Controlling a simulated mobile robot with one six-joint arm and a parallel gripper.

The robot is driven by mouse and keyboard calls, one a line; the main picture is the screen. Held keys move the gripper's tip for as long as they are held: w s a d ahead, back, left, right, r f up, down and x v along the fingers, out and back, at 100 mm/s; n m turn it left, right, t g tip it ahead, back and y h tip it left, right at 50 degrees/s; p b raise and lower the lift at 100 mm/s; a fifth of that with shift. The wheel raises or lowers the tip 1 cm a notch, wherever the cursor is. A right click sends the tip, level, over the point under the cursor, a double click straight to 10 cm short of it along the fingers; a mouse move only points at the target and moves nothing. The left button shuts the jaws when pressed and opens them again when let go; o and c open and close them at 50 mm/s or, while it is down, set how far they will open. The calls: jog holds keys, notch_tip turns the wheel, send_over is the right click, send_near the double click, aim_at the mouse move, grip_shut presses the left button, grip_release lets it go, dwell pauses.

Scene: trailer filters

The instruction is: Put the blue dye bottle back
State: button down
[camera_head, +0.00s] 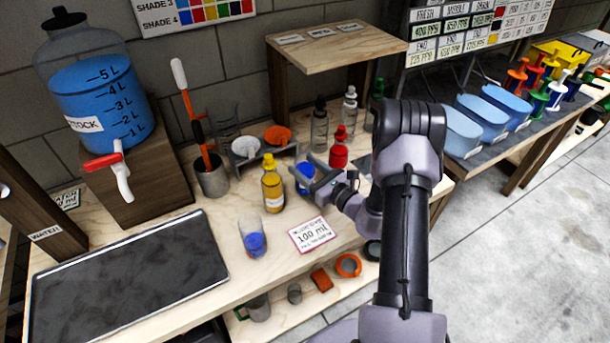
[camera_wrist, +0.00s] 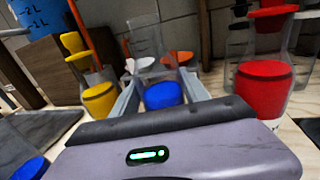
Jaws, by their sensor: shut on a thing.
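The blue dye bottle (camera_head: 304,176) is held in my gripper (camera_head: 325,187) at the workbench, just right of the yellow dye bottle (camera_head: 272,188). In the wrist view its blue part (camera_wrist: 163,95) shows between the two grey fingers (camera_wrist: 162,100). Its cap is not clear to see, and I cannot tell whether its base touches the bench. A clear cup with blue liquid (camera_head: 253,238) stands on the bench nearer the front. The red dye bottle (camera_head: 338,152) stands behind and to the right of my gripper; it also shows in the wrist view (camera_wrist: 263,88).
Black-capped (camera_head: 320,125) and white-capped (camera_head: 348,112) bottles stand behind, near the raised wooden shelf (camera_head: 335,45). A rack with white and orange pieces (camera_head: 262,150) is behind the yellow bottle. A 100 ml card (camera_head: 312,235) and a dark tray (camera_head: 130,275) lie in front.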

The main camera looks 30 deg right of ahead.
jog(key=shift+f, duration=0.95)
jog(key=shift+f+b, duration=0.25)
jog(key=shift+b, duration=0.15)
jog(key=c, duration=0.6)
grip_release()
jog(key=shift+r, duration=0.1)
jog(key=shift+o, duration=0.2)
